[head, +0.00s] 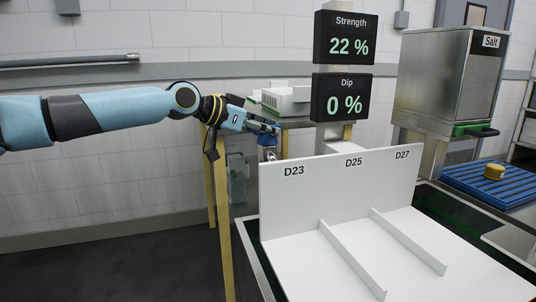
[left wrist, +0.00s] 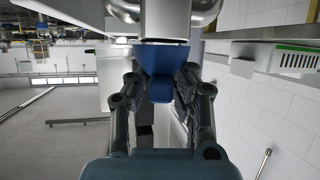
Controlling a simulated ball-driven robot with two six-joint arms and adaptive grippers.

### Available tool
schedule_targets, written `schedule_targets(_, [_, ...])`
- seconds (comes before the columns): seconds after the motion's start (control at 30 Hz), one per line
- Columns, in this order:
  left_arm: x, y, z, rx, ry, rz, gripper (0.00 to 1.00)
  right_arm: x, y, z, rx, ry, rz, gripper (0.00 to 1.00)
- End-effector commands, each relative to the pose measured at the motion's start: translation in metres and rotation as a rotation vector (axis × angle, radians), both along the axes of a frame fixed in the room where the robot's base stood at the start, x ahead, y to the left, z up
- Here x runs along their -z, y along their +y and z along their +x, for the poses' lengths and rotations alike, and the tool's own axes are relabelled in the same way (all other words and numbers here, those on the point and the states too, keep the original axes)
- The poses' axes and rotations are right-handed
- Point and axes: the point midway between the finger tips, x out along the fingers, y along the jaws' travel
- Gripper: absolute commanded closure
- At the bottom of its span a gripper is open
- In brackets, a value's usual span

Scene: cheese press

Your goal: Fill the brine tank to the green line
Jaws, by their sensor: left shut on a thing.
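My left gripper (head: 266,127) reaches in from the left, behind the white divider board. It is shut on a blue handle (head: 267,140), which sits on a metal fitting. In the left wrist view my left gripper (left wrist: 161,82) has its two fingers on either side of the blue handle (left wrist: 160,58), with a metal pipe (left wrist: 166,18) beyond it. A metal-rimmed tank (head: 251,262) with dark green inside shows at the board's edges; the board hides most of it. I cannot make out a green line or liquid level. My right gripper is not in view.
Displays read Strength 22 % (head: 344,47) and Dip 0 % (head: 342,105). The white board (head: 330,190) carries D23, D25 and D27. Floor is clear at left.

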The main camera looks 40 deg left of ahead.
Motion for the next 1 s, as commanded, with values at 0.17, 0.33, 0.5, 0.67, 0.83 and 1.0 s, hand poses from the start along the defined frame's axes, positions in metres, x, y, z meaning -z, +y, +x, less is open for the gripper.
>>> schedule_targets(0.17, [0.0042, 0.0013, 0.0001, 0.089, 0.006, -0.001, 1.0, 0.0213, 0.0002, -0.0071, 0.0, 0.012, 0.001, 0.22])
schedule_targets(0.33, [0.0004, 0.0005, 0.0, 0.154, 0.004, -0.003, 1.0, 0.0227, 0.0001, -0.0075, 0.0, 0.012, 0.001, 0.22])
schedule_targets(0.5, [-0.0003, 0.0002, -0.0003, 0.196, 0.003, -0.002, 1.0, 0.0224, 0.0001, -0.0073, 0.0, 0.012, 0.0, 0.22])
schedule_targets(0.67, [-0.0002, -0.0001, -0.0004, 0.214, 0.003, -0.003, 1.0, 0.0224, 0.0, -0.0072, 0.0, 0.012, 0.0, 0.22])
schedule_targets(0.83, [0.0002, -0.0002, -0.0006, 0.218, 0.004, -0.003, 1.0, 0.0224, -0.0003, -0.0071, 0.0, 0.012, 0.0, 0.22])
schedule_targets(1.0, [0.0003, -0.0004, -0.0006, 0.217, 0.005, -0.002, 1.0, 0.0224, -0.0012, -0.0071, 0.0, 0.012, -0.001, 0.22])
